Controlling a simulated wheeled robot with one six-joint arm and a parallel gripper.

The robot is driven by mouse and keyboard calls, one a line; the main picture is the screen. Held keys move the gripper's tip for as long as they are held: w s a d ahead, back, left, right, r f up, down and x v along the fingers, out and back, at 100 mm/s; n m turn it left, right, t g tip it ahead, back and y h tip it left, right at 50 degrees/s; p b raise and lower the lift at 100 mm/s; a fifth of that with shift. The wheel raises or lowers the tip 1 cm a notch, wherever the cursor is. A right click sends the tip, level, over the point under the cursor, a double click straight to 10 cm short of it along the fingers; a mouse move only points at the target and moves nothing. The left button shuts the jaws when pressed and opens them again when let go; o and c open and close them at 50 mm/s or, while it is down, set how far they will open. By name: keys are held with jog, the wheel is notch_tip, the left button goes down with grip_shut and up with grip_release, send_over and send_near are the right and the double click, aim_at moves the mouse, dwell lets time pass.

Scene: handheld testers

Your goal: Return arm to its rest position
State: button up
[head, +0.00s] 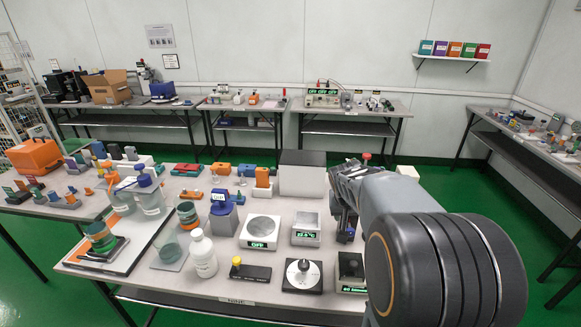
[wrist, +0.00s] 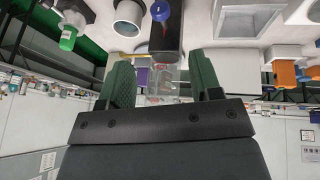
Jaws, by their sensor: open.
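My arm (head: 400,205) reaches from the right foreground over the right end of the near table (head: 180,284). In the head view its wrist hangs near the table's right side, and the gripper's fingertips are hard to make out there. In the wrist view my gripper (wrist: 164,78) shows two green-padded fingers, spread apart. A clear, see-through object (wrist: 165,84) shows between the fingers in the picture; I cannot tell its distance, and neither finger visibly touches it.
Near the arm stand a large grey-white box (head: 302,173), a small display scale (head: 306,230) and a dark tester (head: 351,270). A white bottle (head: 203,255) stands left of them. A side table (head: 535,140) is at the right. Green floor is open behind the near table.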

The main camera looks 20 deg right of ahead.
jog(key=s+a+r+n+y+p, duration=0.2)
jog(key=s+a, duration=0.5)
jog(key=a, duration=0.2)
jog(key=s+a+r+n+y+p, duration=0.1)
jog(key=s+a+r+n+p, duration=0.1)
jog(key=s+a, duration=0.4)
jog(key=a+n, duration=0.1)
jog(key=a, duration=0.2)
jog(key=shift+s+a+y, duration=0.15)
jog(key=shift+s+y, duration=0.2)
jog(key=shift+y, duration=0.05)
